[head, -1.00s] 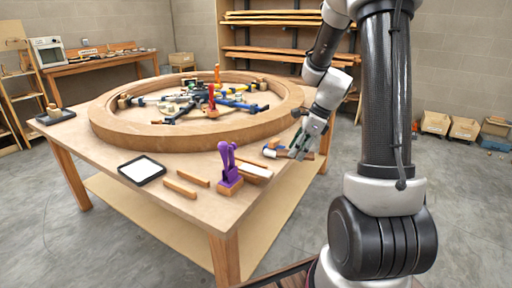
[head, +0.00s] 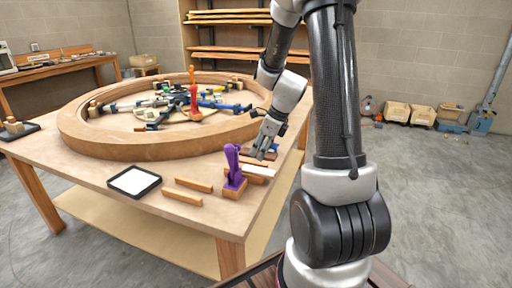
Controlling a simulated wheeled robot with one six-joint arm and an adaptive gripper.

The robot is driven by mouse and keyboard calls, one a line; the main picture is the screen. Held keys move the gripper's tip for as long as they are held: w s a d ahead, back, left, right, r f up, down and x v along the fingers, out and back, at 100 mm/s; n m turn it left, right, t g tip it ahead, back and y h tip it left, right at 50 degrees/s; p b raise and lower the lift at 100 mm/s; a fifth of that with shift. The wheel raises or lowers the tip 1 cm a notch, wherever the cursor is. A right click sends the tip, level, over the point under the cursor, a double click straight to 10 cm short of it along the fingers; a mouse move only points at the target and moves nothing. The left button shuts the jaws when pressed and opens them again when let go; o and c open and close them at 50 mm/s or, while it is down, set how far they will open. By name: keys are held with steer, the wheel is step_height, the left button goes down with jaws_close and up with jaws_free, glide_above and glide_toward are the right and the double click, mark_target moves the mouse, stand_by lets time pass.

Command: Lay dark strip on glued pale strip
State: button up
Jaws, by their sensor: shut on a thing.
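My gripper (head: 264,153) is at the near right side of the table, pointing down, with its fingers shut on what looks like the dark strip. The held strip is small and mostly hidden by the fingers, so its exact lie is hard to tell. A pale strip (head: 260,171) lies on the table just below the gripper in the picture, right of the purple clamp. I cannot tell whether the held strip touches it, and glue on it is too small to make out.
A purple clamp (head: 233,164) on a wooden block stands close left of the gripper. Two loose wooden strips (head: 194,184) (head: 182,197) and a black tray with a white pad (head: 134,181) lie in front. A large wooden ring (head: 140,148) with clamps inside fills the table's middle.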

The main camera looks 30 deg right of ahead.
mark_target(257, 170)
steer(key=shift+f, duration=2.85)
steer(key=shift+f, duration=0.15)
steer(key=o, duration=1.6)
steer(key=shift+c, duration=0.2)
steer(key=shift+r, duration=3)
